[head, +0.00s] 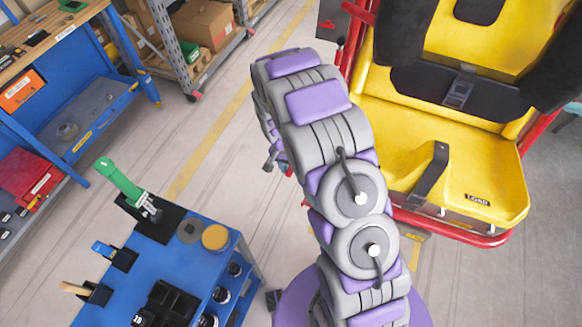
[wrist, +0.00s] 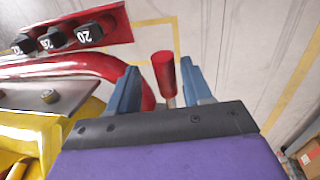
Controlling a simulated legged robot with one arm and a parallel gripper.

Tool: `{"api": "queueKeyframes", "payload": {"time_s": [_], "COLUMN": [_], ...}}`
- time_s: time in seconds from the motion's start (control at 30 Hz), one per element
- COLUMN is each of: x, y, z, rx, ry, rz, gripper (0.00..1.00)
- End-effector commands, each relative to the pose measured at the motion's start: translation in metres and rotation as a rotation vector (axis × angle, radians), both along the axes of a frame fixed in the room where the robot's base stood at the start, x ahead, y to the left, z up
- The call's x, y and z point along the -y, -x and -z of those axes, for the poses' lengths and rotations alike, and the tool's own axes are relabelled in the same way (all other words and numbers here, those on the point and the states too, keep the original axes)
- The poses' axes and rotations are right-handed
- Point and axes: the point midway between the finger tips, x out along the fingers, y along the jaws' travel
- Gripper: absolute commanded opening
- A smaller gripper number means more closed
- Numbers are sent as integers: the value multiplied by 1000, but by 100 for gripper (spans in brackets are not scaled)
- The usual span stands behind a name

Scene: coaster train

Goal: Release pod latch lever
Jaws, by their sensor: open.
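The latch lever (wrist: 163,72) shows in the wrist view as a red cylindrical grip on a thin metal rod. My gripper (wrist: 160,88) is open, with one blue-grey finger on each side of the lever. The lever appears in the gap between the fingers; I cannot tell whether either finger touches it. The pod is a yellow seat (head: 455,150) with a red tubular frame, at the right of the head view. In the head view my arm stands in front of the pod's left side, and I cannot make out the lever there.
In the wrist view a red bar with black numbered knobs (wrist: 85,33) and a red tube (wrist: 75,65) lie left of the fingers. In the head view a blue tool cart (head: 200,265) stands at lower left, and a workbench (head: 75,85) at upper left. Open floor lies between.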

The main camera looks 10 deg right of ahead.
Motion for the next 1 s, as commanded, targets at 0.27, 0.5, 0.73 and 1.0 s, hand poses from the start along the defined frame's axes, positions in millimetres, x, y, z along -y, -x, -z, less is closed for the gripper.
{"api": "queueKeyframes", "payload": {"time_s": [0.27,0.5,0.73,1.0], "x": [-2,0,0,-1], "y": [0,-1,-2,-2], "z": [0,0,0,0], "rx": [-1,0,1,1], "ry": [2,-2,0,-2], "rz": [-2,-1,-2,-2], "gripper": [29,6,0,0]}}
